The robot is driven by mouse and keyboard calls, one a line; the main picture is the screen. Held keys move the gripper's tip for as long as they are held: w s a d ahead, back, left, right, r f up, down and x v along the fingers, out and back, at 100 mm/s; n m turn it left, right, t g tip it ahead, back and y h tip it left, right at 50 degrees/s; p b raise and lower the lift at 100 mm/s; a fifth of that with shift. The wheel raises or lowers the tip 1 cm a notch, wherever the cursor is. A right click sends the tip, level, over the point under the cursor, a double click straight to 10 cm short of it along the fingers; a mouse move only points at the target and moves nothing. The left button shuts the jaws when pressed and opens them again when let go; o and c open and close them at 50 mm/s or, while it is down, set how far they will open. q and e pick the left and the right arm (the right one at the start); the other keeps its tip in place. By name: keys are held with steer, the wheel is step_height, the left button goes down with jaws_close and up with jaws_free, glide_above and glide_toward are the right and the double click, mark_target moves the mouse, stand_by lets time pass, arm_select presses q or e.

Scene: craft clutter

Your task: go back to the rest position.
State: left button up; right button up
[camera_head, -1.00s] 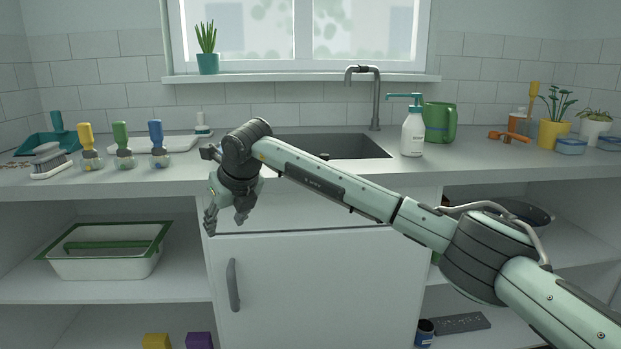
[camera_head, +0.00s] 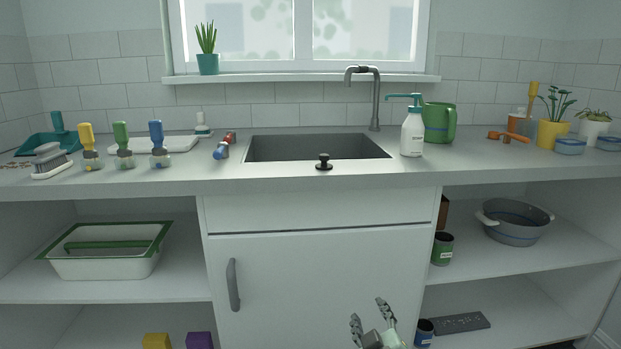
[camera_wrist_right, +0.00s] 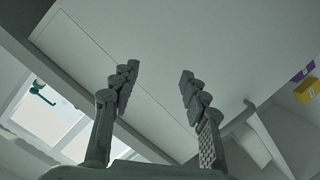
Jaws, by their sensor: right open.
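My right gripper (camera_head: 369,322) is low at the bottom edge of the head view, in front of the white cabinet door (camera_head: 310,285). Its two fingers point up, are spread apart and hold nothing. In the right wrist view the same gripper (camera_wrist_right: 158,90) shows its two grey fingers apart, with only the pale cabinet front between and beyond them. My left gripper is in neither view.
The counter (camera_head: 290,180) holds a sink (camera_head: 315,147), a black plug (camera_head: 323,162), a red and blue cylinder (camera_head: 225,146), a soap bottle (camera_head: 412,135) and a green jug (camera_head: 439,122). Shelves flank the cabinet door; its handle (camera_head: 233,285) sticks out.

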steer(key=s+d+f+m+g+h, duration=0.1)
steer(key=s+d+f+m+g, duration=0.15)
steer(key=s+d+f, duration=0.35)
steer(key=s+d+f+m+g+h, duration=0.1)
steer(key=s+d+f+g, duration=0.2)
steer(key=s+f, duration=0.45)
steer(key=s+d+f+m+g, duration=0.1)
steer(key=s+d+f+g, duration=0.1)
steer(key=s, duration=0.7)
steer(key=s+d+f+m+g, duration=0.1)
steer(key=s+d+f+g, duration=0.2)
steer(key=s, duration=0.6)
step_height(320, 180, down, 4)
steer(key=shift+s+d+r+g, duration=0.2)
steer(key=shift+s+g, duration=0.15)
steer(key=shift+g, duration=0.6)
